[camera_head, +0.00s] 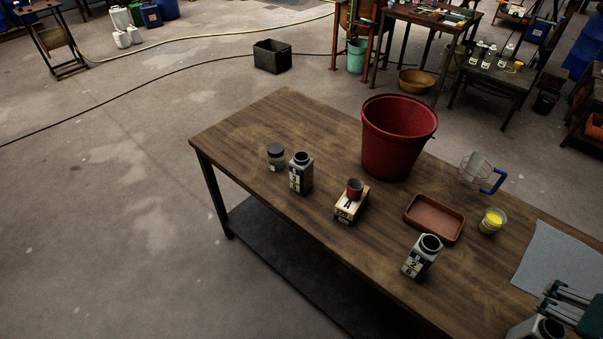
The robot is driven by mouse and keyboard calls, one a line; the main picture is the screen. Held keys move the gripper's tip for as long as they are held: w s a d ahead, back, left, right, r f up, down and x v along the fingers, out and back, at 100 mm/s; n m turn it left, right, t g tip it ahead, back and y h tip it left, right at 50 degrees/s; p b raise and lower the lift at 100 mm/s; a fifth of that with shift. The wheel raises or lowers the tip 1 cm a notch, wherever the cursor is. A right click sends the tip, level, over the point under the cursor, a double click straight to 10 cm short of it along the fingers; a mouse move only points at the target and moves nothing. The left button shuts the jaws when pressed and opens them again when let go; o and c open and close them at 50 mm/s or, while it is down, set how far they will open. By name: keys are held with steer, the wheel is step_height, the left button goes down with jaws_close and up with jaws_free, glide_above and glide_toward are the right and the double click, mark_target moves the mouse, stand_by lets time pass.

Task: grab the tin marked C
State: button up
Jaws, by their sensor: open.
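Grey square tins with dark round mouths stand on the wooden table. One tin (301,173) is at the left, and another tin (421,257) is near the front edge. Both carry pale and yellow labels too small to read surely. A third tin (522,331) is cut off by the bottom edge at the lower right, its label out of sight. I cannot tell which tin is marked C. My gripper (550,298) enters from the right, open and empty, its fingers pointing left, close above or behind the third tin. I cannot tell if they touch.
A box marked A (345,210) with a small red-brown cup (355,187), a lidded jar (276,160), a red bucket (392,150), a brown tray (433,222), a yellow-filled cup (491,223), a measuring jug (478,172) and a grey mat (553,262) share the table. Its left end is clear.

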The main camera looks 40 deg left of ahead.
steer(key=w+a+r+n+g+y+p, duration=0.15)
steer(key=w+a+r+n, duration=0.25)
steer(key=w+a+r, duration=0.4)
steer(key=w+a+r+n+g+p, duration=0.1)
steer(key=w+a+r+n+p, duration=0.2)
steer(key=a, duration=0.8)
steer(key=w+a+n+g+p, duration=0.1)
steer(key=w+a+n+g, duration=0.2)
steer(key=a, duration=0.8)
steer(key=n+g+h+p, duration=0.2)
steer(key=n+p, duration=0.4)
steer(key=n, duration=0.3)
glide_above(302, 166)
steer(key=w+a, duration=0.2)
step_height(302, 166, down, 9)
steer(key=shift+y, duration=0.25)
step_height(302, 166, down, 17)
steer(key=shift+f, duration=0.6)
